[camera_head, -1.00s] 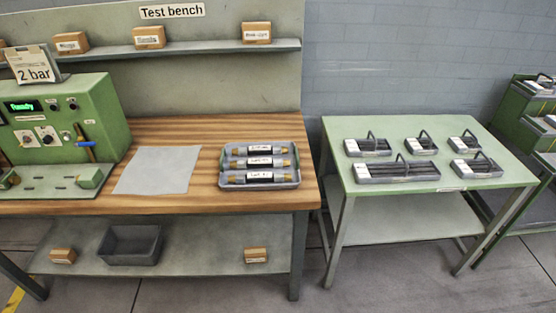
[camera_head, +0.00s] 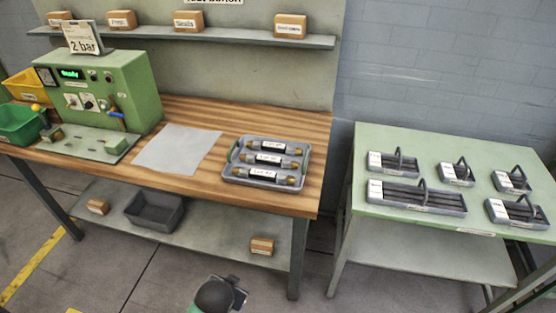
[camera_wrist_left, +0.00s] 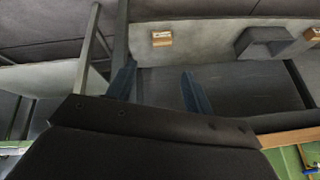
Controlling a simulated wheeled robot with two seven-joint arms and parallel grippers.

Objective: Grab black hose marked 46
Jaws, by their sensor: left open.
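Several black hoses with brass-coloured ends and white labels lie side by side in a grey tray (camera_head: 233,178) on the wooden bench. The near hose (camera_head: 270,178), middle hose (camera_head: 268,159) and far hose (camera_head: 272,146) have labels too small to read, so I cannot tell which is marked 46. My left gripper (camera_wrist_left: 158,90) is open and empty in the left wrist view, its two bluish fingers apart in front of the bench's lower shelf. A dark part of my arm shows at the bottom of the head view, well in front of the tray. My right gripper is not in view.
A green test machine (camera_head: 128,85) and a pale mat (camera_head: 178,149) share the bench with the tray. An empty grey bin (camera_head: 155,211) and small boxes stand on the lower shelf. A green table (camera_head: 400,140) at right carries several grey trays. Floor in front is clear.

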